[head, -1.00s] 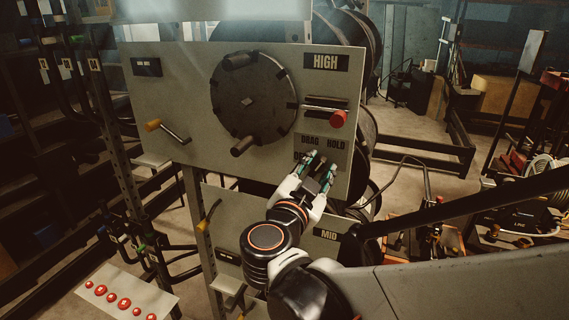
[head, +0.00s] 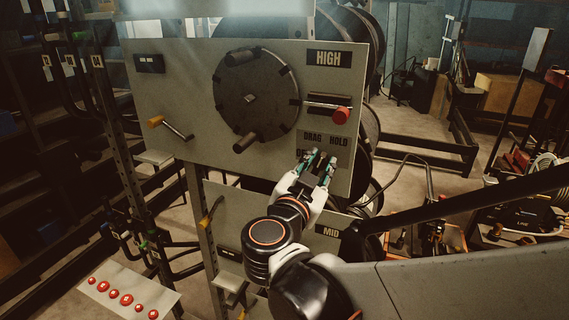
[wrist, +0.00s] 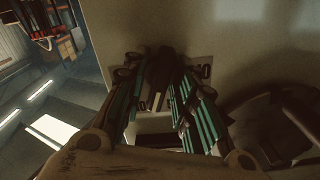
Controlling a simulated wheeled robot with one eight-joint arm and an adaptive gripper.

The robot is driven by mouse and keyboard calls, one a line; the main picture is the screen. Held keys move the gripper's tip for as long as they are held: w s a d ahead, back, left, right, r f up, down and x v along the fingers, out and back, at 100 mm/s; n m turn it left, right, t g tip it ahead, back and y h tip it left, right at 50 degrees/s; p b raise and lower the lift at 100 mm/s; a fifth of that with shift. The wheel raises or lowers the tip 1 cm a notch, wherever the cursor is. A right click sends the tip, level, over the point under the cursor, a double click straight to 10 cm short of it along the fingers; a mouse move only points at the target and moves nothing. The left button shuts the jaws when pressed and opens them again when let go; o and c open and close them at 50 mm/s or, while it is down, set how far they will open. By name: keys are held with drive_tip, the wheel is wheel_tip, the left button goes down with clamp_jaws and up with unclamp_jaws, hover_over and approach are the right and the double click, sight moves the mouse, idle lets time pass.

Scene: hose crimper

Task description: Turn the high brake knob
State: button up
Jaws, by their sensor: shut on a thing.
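The grey panel (head: 180,90) marked HIGH stands upright in front of me in the head view. The DRAG and HOLD label (head: 325,138) is at its lower right. My gripper (head: 320,158) is at the panel just under these words. Its teal-lined fingers hide the high brake knob in the head view. In the wrist view the fingers (wrist: 165,95) close around a dark piece, the brake knob (wrist: 162,68), against the panel. The knob is mostly hidden and in shadow, so I cannot tell its pointing direction.
A black handwheel (head: 255,97) with two grips sits left of my gripper. A red-knobbed lever (head: 340,115) is above it, and a yellow-handled crank (head: 168,127) is at left. The MID panel (head: 285,240) is below. Red buttons (head: 121,298) are at lower left.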

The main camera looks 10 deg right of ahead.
drive_tip(key=n, duration=0.5)
drive_tip(key=shift+n+b, duration=0.4)
drive_tip(key=shift+n, duration=1.9)
drive_tip(key=o, duration=0.8)
drive_tip(key=shift+c, duration=0.2)
drive_tip(key=shift+a, duration=0.1)
drive_tip(key=v, duration=1.2)
drive_tip(key=shift+f, duration=0.15)
